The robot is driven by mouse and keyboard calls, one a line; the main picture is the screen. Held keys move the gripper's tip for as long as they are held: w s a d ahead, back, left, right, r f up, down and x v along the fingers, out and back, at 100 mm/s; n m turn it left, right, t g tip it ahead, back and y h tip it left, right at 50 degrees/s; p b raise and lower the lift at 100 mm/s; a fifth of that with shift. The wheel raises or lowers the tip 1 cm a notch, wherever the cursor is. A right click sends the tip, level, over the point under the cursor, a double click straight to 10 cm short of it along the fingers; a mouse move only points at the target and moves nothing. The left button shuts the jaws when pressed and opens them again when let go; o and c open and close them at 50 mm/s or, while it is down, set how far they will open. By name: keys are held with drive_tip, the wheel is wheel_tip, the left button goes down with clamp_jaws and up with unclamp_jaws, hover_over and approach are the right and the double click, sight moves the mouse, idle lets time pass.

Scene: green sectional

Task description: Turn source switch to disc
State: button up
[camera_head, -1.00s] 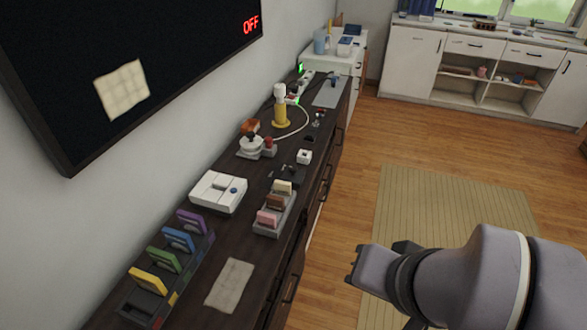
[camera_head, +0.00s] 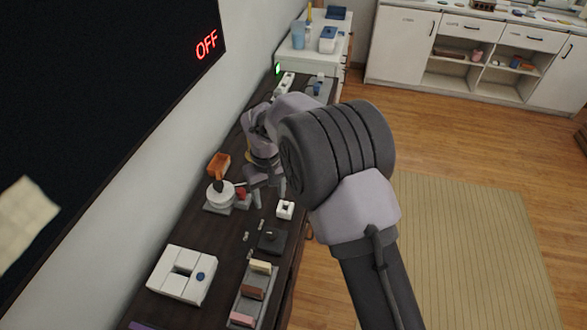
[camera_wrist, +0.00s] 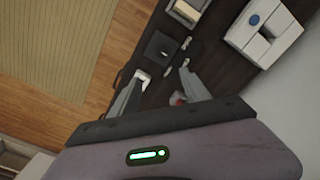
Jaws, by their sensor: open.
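No readable label marks the source switch, so I cannot tell which control it is. A dark square box with a small knob (camera_head: 272,241) lies on the dark sideboard; it also shows in the wrist view (camera_wrist: 160,47). A small white box with a dark centre (camera_head: 285,210) stands behind it. My gripper (camera_head: 264,200) is open and empty above the sideboard, between the small white box and a red knob (camera_head: 242,194). In the wrist view my open fingers (camera_wrist: 163,74) point toward the dark box, with the left fingertip overlapping the small white box.
A white console with a blue button (camera_head: 182,275) and a grey rack of coloured blocks (camera_head: 246,308) are nearer. The wall screen (camera_head: 100,90) reads OFF. Floor at right is clear.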

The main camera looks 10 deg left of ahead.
sight(272, 233)
drive_tip(key=f+b, duration=0.1)
drive_tip(key=f, duration=0.5)
drive_tip(key=f+b, duration=0.1)
drive_tip(key=f, duration=0.5)
drive_tip(key=s+f+b, duration=0.1)
drive_tip(key=f+b, duration=0.1)
drive_tip(key=f, duration=0.4)
drive_tip(key=shift+a+f, duration=0.15)
drive_tip(key=shift+c, duration=0.2)
clamp_jaws()
